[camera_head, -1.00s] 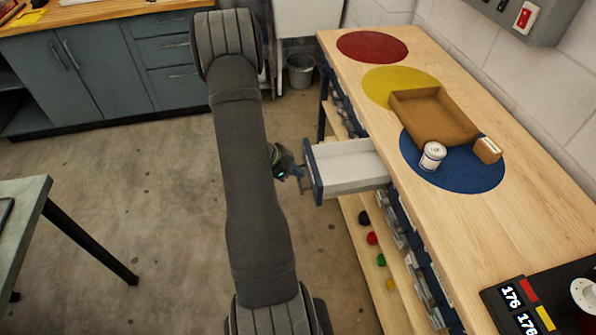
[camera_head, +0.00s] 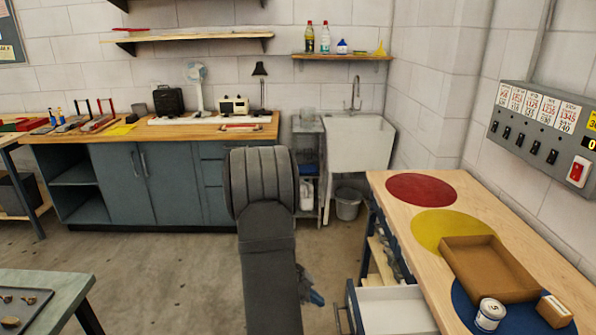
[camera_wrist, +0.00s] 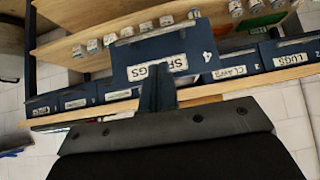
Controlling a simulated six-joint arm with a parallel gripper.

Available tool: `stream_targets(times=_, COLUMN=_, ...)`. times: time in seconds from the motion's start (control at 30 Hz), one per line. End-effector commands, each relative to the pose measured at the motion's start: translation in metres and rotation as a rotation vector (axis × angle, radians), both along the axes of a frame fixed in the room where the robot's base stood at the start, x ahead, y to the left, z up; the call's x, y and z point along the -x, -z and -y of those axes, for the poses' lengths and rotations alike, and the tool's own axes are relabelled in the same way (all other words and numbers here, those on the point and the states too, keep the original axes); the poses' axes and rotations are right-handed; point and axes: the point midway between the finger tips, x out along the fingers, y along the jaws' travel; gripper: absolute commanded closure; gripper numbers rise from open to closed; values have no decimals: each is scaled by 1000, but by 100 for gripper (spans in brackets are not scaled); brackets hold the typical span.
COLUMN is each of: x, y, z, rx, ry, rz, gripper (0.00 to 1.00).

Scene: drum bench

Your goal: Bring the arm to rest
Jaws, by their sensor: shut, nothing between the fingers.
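My dark grey arm (camera_head: 268,255) rises through the lower middle of the head view. My gripper (camera_head: 314,298) shows only in part at the arm's right side, just left of an open drawer (camera_head: 395,312). In the wrist view, my gripper's fingers (camera_wrist: 157,88) are shut with nothing between them. They point at the blue, labelled front of a drawer (camera_wrist: 135,60). I cannot tell whether the fingertips touch it.
The wooden bench (camera_head: 395,204) at right bears red, yellow and blue discs, a cardboard tray (camera_head: 490,268), a white can (camera_head: 490,313) and a small box (camera_head: 554,310). A green-topped table (camera_head: 70,290) stands at lower left. Open floor lies between.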

Motion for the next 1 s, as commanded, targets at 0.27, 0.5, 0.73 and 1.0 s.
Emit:
stream_targets(times=0.27, x=1, y=18, z=18, rx=1, ry=3, rz=-3, gripper=100)
stream_targets(times=0.5, x=1, y=51, z=48, rx=1, ry=3, rz=-4, gripper=100)
stream_targets(times=0.73, x=0, y=74, z=69, rx=0, ry=1, rz=-1, gripper=100)
stream_targets(times=1.0, x=0, y=74, z=78, rx=0, ry=0, rz=0, gripper=100)
